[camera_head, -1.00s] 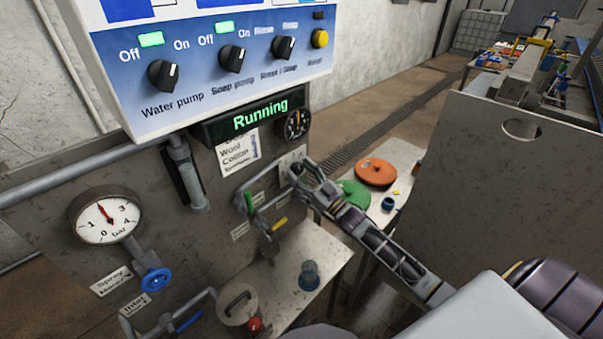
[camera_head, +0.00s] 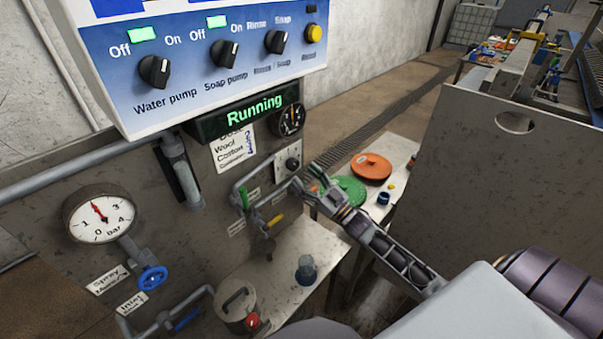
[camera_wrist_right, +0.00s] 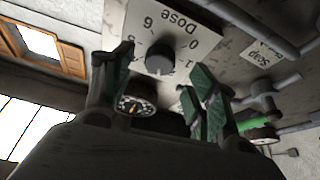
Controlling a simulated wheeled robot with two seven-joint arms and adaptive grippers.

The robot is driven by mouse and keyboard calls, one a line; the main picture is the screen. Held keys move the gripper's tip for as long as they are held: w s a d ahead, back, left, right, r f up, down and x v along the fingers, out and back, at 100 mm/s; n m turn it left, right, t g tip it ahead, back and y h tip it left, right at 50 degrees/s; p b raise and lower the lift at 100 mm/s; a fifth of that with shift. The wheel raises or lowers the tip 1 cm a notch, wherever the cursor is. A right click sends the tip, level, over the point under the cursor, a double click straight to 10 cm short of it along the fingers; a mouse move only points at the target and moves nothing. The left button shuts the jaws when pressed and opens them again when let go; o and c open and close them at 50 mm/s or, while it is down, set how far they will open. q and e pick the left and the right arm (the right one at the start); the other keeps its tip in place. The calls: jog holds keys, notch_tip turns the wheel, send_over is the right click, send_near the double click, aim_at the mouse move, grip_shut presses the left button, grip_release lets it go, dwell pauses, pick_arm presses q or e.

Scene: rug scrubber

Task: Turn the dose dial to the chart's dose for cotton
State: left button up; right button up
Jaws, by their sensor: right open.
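The dose chart (camera_head: 233,148) is a white paper under the "Running" display; Wool and Cotton lines show, but the doses are not legible. My right gripper (camera_head: 306,184) is open just below and right of the dial. In the wrist view its fingers (camera_wrist_right: 163,72) stand either side of the dial, apparently not touching it.
The control box (camera_head: 205,65) with pump knobs overhangs the panel. Pipes with a green-handled valve (camera_head: 244,198) and a yellow handle (camera_head: 276,220) lie left of my gripper. A side table with green (camera_head: 350,190) and orange discs (camera_head: 371,167) stands behind it.

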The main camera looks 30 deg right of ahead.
jog(key=v, duration=0.7)
jog(key=shift+s, duration=0.25)
jog(key=shift+d+f, duration=0.1)
jog(key=shift+f, duration=0.05)
jog(key=shift+s+d, duration=0.1)
jog(key=p+v, duration=0.1)
jog(key=v, duration=0.7)
jog(key=shift+s+f, duration=0.15)
jog(key=shift+s, duration=0.15)
dwell(0.4)
jog(key=shift+d, duration=0.1)
dwell(0.4)
